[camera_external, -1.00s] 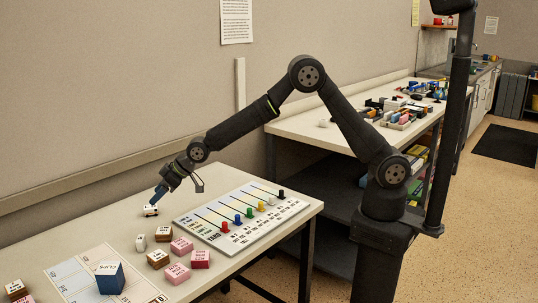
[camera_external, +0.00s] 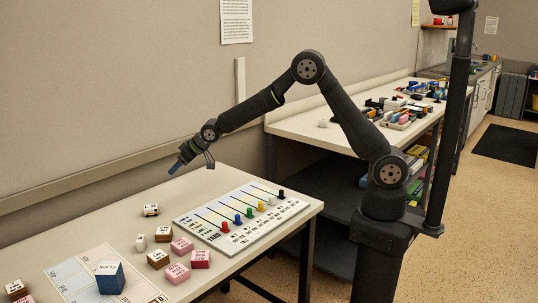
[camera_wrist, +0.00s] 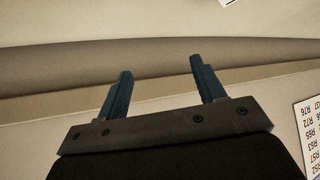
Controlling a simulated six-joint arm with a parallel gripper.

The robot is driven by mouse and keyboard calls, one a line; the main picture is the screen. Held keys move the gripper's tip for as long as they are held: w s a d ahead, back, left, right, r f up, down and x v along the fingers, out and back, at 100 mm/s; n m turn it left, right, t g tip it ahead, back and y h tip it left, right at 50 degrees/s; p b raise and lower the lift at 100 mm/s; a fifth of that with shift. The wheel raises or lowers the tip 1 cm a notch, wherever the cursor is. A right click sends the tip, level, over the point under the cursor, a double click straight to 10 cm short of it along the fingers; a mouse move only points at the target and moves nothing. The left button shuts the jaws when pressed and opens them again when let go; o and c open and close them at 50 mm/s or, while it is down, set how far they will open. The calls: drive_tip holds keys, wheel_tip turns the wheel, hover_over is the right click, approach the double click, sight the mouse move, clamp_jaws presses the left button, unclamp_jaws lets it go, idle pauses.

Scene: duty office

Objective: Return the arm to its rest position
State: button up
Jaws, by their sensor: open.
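My gripper (camera_external: 180,164) is raised above the back of the white table, near the wall, with clear air below it. In the wrist view its two blue fingers (camera_wrist: 160,82) stand apart with nothing between them. My arm is bent up at the elbow and reaches left from its base. A small white block with dark markings (camera_external: 151,210) lies on the table below and left of my gripper, apart from it.
A board with coloured pegs (camera_external: 242,217) lies right of the blocks. Pink and brown blocks (camera_external: 182,246) and a blue box (camera_external: 110,278) on a printed mat (camera_external: 75,273) are at the front. The wall rail (camera_external: 100,177) runs behind my gripper. A second table (camera_external: 310,130) stands behind my arm.

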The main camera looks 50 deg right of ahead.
drive_tip(key=w+d+r+m+h, duration=0.1)
drive_tip(key=w+d+m+h, duration=0.1)
drive_tip(key=d, duration=1.3)
drive_tip(key=w+d+r+m+t+h, duration=0.1)
drive_tip(key=w+d, duration=0.4)
drive_tip(key=d, duration=1.1)
drive_tip(key=m+h, duration=0.1)
drive_tip(key=m, duration=0.1)
drive_tip(key=shift+w+m, duration=0.2)
drive_tip(key=shift+m, duration=0.2)
drive_tip(key=shift+o, duration=0.5)
